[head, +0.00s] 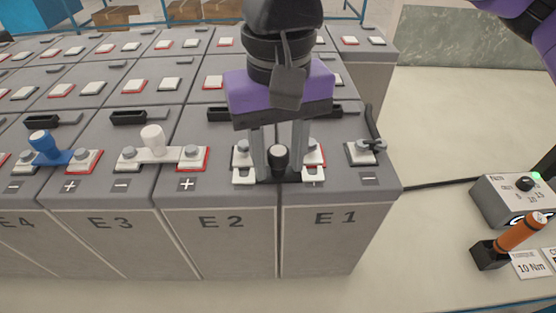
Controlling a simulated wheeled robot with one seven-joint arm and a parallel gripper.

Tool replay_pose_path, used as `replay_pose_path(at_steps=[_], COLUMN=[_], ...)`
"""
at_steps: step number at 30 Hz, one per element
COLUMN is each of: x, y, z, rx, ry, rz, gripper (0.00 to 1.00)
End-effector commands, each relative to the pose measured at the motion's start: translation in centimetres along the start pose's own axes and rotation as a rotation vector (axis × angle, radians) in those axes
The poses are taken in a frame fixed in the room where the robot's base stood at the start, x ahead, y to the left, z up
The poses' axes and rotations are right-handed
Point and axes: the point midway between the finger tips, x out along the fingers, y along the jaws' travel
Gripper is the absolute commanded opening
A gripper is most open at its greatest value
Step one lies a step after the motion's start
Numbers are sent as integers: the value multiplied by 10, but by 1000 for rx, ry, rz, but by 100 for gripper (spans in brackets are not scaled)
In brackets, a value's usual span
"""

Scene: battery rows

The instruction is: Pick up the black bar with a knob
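The black knob (278,157) of the black bar stands upright at the front, over the seam between cells E2 and E1. The bar under it is mostly hidden by the gripper fingers and the knob. My gripper (279,174) reaches straight down from above, with one grey finger left of the knob and one right of it. Narrow gaps seem to show between the knob and the fingers, so the gripper looks open around it. Contact with the bar itself cannot be made out.
A blue bar with a knob (43,143) and a white one (153,139) bridge cells to the left. A black cable lug (371,143) is on E1's right terminal. An orange-handled tool (519,232) and a grey control box (509,196) stand at the right.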

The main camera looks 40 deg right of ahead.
Motion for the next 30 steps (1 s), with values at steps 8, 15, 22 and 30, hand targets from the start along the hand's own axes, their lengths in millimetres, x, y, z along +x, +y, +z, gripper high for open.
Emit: replay_pose_path(at_steps=[8,15,22,30], x=[0,0,-1,-23], y=[0,0,0,-1], z=[0,0,0,-1], rx=[0,0,0,0], ry=[1,1,1,3], rz=[0,0,0,-1], gripper=[22,0,0,0])
